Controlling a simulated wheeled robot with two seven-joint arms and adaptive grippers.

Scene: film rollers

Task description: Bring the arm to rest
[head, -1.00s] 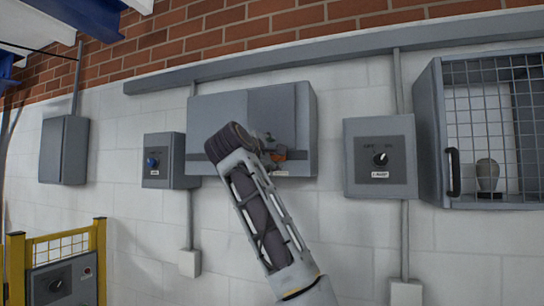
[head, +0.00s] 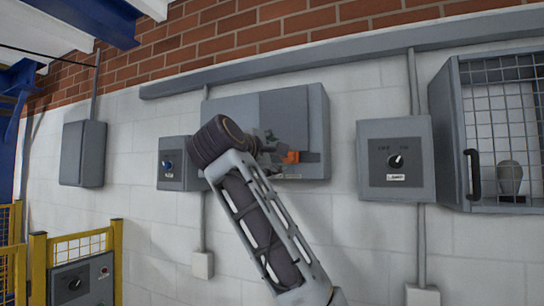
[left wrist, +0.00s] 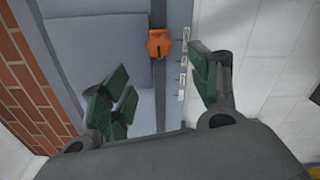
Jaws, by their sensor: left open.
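My left arm reaches up in the head view, with a dark round wrist joint in front of the wide grey wall box. My left gripper (head: 270,146) is at the box's lower middle, just left of an orange knob (head: 291,156). In the left wrist view my left gripper (left wrist: 160,82) has its green-padded fingers spread wide with nothing between them. The orange knob (left wrist: 158,43) sits on a dark strip beyond the fingertips, apart from them. The arm hides part of the wide grey box (head: 235,108). My right gripper is not in view.
A switch box with a black knob (head: 395,187) is right of the arm, then a mesh-fronted cabinet (head: 450,130). A yellow fence (head: 116,250) stands lower left. White wall is open below the boxes.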

